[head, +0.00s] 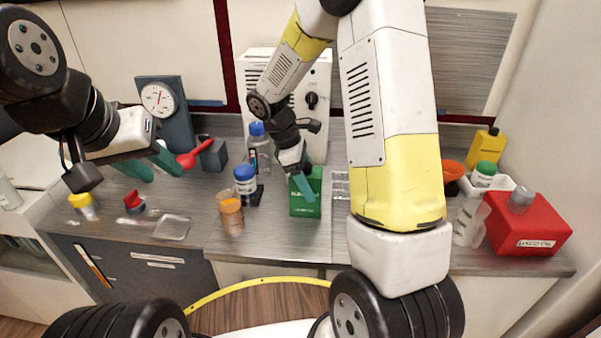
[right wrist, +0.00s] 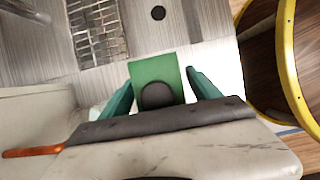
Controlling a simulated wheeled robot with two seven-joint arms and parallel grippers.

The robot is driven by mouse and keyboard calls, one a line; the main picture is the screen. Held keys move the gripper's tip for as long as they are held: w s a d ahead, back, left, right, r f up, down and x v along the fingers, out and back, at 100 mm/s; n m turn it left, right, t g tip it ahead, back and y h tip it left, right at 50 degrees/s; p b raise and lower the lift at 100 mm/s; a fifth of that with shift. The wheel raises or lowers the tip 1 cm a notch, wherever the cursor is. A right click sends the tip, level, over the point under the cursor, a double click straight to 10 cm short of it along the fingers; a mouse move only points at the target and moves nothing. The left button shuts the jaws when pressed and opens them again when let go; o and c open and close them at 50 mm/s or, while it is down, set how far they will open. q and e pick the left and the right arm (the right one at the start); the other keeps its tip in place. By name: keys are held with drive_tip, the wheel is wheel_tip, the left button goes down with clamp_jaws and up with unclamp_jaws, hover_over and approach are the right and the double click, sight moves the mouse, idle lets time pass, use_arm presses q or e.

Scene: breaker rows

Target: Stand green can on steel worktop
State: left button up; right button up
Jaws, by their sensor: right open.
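The green can (head: 306,206) is boxy with pale lettering and stands near the front of the grey worktop (head: 280,240). My right gripper (head: 306,192) is over it, and a teal finger hides part of its front. In the right wrist view the green can (right wrist: 153,69) shows between the two open fingers (right wrist: 160,80), with a dark round part on it. Small gaps seem to show beside it; contact cannot be made out. My left gripper (head: 150,167) is open and empty over the left side of the worktop.
A blue-capped jar (head: 245,182) and an orange-brown jar (head: 231,214) stand left of the can. A metal grid (right wrist: 95,30) lies beside the can.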

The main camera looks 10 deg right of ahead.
drive_tip(key=v, duration=1)
drive_tip(key=shift+f, duration=0.1)
drive_tip(key=shift+a+r, duration=0.15)
drive_tip(key=shift+r, duration=0.15)
drive_tip(key=shift+s+r, duration=0.1)
drive_tip(key=shift+r, duration=0.25)
drive_tip(key=s+d+r+m+t+y, duration=0.1)
drive_tip(key=s+r+m+t+y, duration=0.2)
drive_tip(key=s+r+m, duration=0.2)
drive_tip(key=s+d+r+m+t+y, duration=0.2)
drive_tip(key=s+r+m+t+y, duration=0.1)
drive_tip(key=s+m, duration=0.6)
drive_tip(key=s+r+t, duration=0.1)
drive_tip(key=s+r, duration=0.1)
drive_tip(key=s, duration=0.2)
drive_tip(key=shift+s, duration=0.2)
